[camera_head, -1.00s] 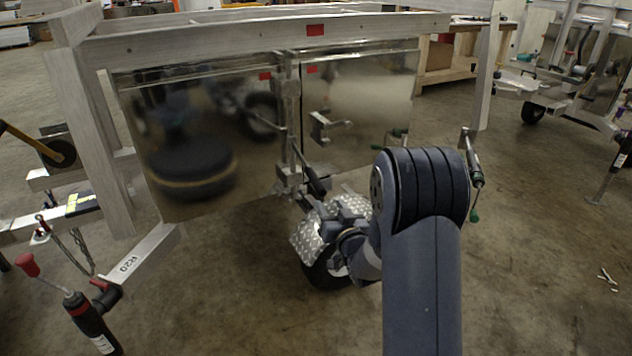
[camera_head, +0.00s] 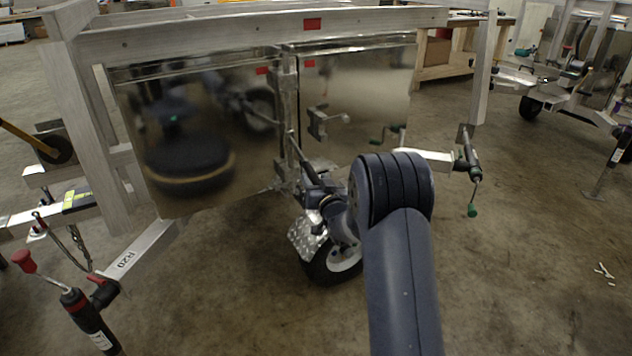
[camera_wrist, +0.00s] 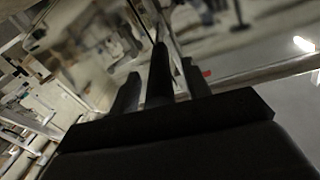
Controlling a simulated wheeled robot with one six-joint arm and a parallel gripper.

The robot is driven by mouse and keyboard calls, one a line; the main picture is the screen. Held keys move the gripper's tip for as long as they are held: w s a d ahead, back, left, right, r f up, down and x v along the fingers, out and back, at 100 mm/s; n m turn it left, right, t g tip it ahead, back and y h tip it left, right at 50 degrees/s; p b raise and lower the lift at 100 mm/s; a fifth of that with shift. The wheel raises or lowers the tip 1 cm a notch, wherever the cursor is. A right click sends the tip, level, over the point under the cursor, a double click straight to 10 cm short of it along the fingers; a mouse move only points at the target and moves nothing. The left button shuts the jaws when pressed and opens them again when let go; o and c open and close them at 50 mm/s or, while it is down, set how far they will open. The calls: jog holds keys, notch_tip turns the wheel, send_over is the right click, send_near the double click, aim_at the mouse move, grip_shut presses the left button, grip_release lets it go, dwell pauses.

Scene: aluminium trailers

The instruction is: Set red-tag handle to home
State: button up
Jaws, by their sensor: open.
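Red tags mark the near trailer: one on its top rail (camera_head: 312,24) and two on the shiny panels. A vertical metal bar (camera_head: 289,105) stands at the seam between the panels. A bracket-like latch handle (camera_head: 322,122) juts from the right panel. I cannot tell for sure which piece is the red-tag handle. My gripper (camera_head: 303,165) is low at the seam, near the bar's lower end, partly hidden by my arm. In the wrist view its dark fingers (camera_wrist: 160,85) stand apart, with a metal bar and a small red tag (camera_wrist: 206,73) beyond. Contact is unclear.
A wheel (camera_head: 335,262) with a chequered fender sits below the panels. A green-knobbed crank jack (camera_head: 471,165) stands right of my arm. A red-knobbed jack (camera_head: 85,310) is at front left. Another trailer (camera_head: 570,75) is at back right. Floor at right is mostly open.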

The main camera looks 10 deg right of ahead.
jog(key=shift+c, duration=0.5)
grip_shut()
jog(key=shift+d, duration=0.15)
